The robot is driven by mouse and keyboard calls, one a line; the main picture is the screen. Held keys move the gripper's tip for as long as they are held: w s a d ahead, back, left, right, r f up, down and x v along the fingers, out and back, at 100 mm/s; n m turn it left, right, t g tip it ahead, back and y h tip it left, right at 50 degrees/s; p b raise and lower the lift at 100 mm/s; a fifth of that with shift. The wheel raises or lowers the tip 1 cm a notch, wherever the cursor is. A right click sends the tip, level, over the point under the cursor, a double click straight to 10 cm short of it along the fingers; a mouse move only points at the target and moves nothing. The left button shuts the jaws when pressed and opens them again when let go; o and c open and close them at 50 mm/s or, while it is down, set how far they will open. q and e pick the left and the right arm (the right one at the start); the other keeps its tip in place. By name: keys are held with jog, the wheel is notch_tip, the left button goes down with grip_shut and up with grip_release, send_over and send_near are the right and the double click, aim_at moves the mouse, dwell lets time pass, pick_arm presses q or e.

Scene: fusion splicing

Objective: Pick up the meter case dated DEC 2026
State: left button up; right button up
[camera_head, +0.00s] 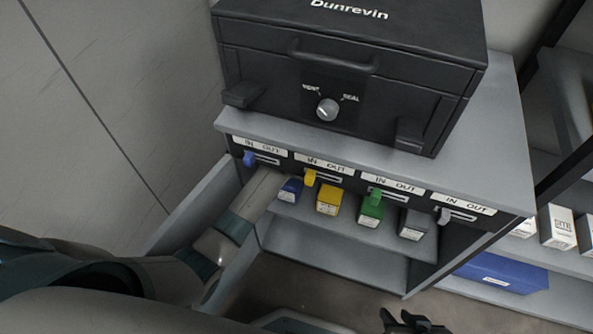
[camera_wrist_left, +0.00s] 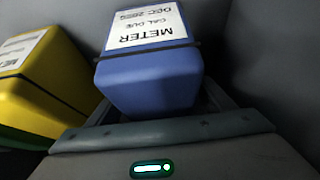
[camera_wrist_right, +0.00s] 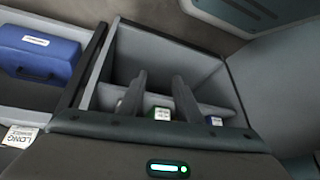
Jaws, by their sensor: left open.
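A blue meter case (camera_head: 290,190) stands at the left end of a row on the cabinet shelf. In the left wrist view the blue case (camera_wrist_left: 150,78) fills the middle; its upside-down label reads METER, CAL DUE, DEC and a year whose last digit is hard to read. My left gripper (camera_wrist_left: 160,108) is open, its fingers on either side of the case's near end; I cannot tell whether they touch it. A yellow case (camera_head: 329,200), a green case (camera_head: 371,210) and a grey case (camera_head: 413,224) stand to its right. My right gripper (camera_wrist_right: 160,95) is open and empty.
A black Dunrevin box (camera_head: 345,75) with a knob sits on the cabinet top (camera_head: 500,110). IN/OUT slots with coloured levers line the panel above the cases. The yellow case (camera_wrist_left: 30,85) is close beside my left gripper.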

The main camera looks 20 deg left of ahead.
pick_arm(q)
jog(key=c, duration=1.6)
jog(key=shift+o, duration=0.2)
jog(key=shift+r, duration=0.1)
